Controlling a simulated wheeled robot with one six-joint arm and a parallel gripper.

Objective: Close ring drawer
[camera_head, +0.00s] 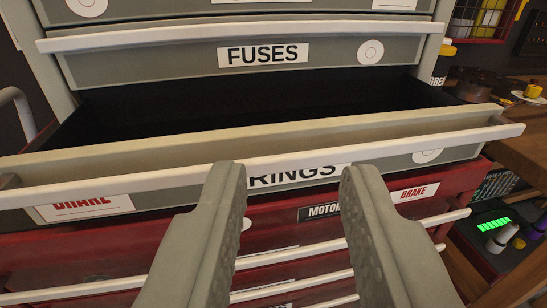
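The ring drawer (398,160), labelled "RINGS", is pulled out of the grey cabinet, and its dark inside shows behind its front. A long pale handle (110,187) runs along the top of its front. My gripper (290,180) is in front of the drawer, with its two grey fingers apart and nothing between them. The fingertips overlap the lower drawer front and the ends of the label in the picture. I cannot tell whether they touch it.
The shut "FUSES" drawer (190,56) is above. A red cabinet (270,225) with several pale handles and "BRAKE" labels is below. A wooden bench (525,150) with small items stands at the right, with bottles (503,236) on a shelf under it.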

